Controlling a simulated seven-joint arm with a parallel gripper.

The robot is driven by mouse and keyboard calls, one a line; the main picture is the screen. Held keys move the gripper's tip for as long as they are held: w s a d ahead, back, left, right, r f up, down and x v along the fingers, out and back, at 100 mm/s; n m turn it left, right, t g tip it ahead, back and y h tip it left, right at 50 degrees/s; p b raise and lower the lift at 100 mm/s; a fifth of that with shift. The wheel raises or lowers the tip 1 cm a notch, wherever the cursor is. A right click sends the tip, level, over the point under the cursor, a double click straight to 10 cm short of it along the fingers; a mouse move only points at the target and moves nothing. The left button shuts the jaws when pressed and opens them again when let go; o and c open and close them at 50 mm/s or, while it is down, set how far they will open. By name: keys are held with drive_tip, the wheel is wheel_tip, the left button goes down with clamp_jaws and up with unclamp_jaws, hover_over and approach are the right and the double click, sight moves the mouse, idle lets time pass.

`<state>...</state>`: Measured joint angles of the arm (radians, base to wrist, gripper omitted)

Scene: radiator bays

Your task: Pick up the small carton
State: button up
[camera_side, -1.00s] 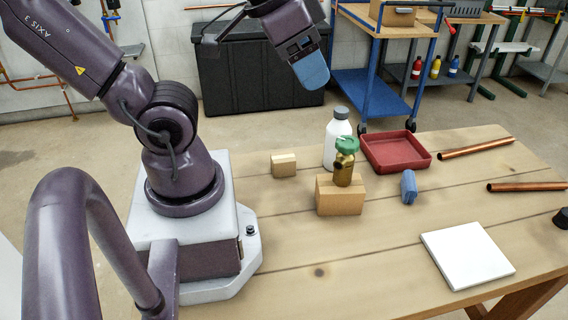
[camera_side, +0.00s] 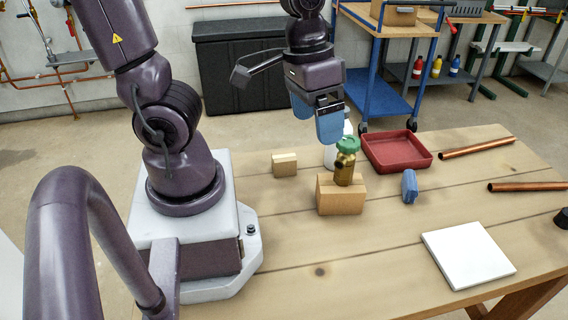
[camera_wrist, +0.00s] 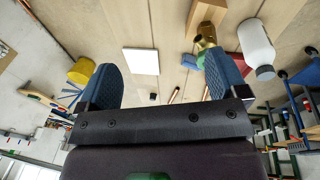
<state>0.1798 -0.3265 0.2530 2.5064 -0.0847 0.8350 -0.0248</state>
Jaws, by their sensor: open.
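The small carton (camera_side: 284,164) is a light tan box lying on the wooden table, near the back left edge in the side view. I cannot make it out in the wrist view. My gripper (camera_side: 316,117) has blue fingers and hangs in the air above the back of the table, up and to the right of the small carton in the picture. Its fingers stand apart with nothing between them, as the wrist view shows too (camera_wrist: 163,78).
A larger carton (camera_side: 341,201) bears a brass valve with a green cap (camera_side: 346,165). The white bottle (camera_side: 331,156) is partly hidden behind my gripper. A red tray (camera_side: 421,163), blue block (camera_side: 410,187), copper pipes and white tile (camera_side: 468,255) lie to the right.

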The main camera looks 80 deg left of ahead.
wheel_tip(320, 180, down, 7)
drive_tip(key=a+n+g, duration=0.2)
drive_tip(key=n, duration=0.2)
drive_tip(key=n+y, duration=0.6)
drive_tip(key=n, duration=0.7)
approach(284, 156)
drive_tip(key=shift+x, duration=6)
drive_tip(key=c, duration=1)
